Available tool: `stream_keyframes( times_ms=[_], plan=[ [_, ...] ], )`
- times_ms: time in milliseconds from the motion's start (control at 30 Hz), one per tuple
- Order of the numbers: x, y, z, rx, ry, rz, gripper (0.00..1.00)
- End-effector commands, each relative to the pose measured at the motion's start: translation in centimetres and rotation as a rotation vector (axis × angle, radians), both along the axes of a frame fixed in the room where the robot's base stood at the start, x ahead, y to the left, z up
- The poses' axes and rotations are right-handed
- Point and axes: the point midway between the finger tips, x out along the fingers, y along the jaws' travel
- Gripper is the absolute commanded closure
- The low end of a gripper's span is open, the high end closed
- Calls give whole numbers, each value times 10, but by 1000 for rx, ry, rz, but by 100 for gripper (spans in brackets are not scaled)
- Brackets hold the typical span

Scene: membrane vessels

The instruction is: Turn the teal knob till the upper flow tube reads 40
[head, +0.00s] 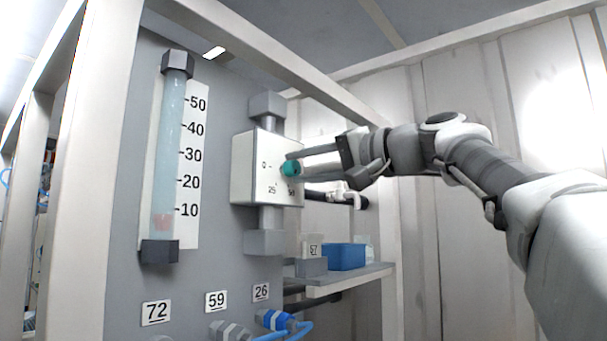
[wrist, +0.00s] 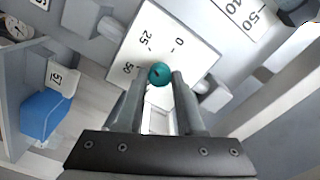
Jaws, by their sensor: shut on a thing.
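The teal knob (head: 290,168) sits on the front of a white valve box (head: 256,182) marked 0, 25 and 50. My gripper (head: 287,163) reaches it from the right and is shut on it. In the wrist view the teal knob (wrist: 159,74) is between the two fingertips (wrist: 158,80), with a small dark mark on its face. The upper flow tube (head: 170,150) stands upright at the left, with a scale from 10 to 50. A reddish float (head: 162,222) sits low in it, a little below the 10 mark.
A shelf (head: 350,279) below the valve box holds a blue bin (head: 345,256) and a grey block labelled 57 (head: 311,262). Tags 72, 59 and 26 and blue hose fittings (head: 275,320) are low on the panel. A white frame post (head: 85,170) stands at the left.

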Motion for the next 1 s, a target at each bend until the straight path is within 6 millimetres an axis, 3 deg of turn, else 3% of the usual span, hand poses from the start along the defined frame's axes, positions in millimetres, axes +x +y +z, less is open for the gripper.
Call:
stream_keyframes(
  times_ms=[333, 900, 933, 1000],
  plan=[
    [0, 0, -1, -92, -116, 0, 100],
    [0, 0, -1, -110, -139, 0, 100],
    [0, 0, -1, -110, -139, 0, 60],
    [0, 0, -1, -110, -139, 0, 47]
  ],
)
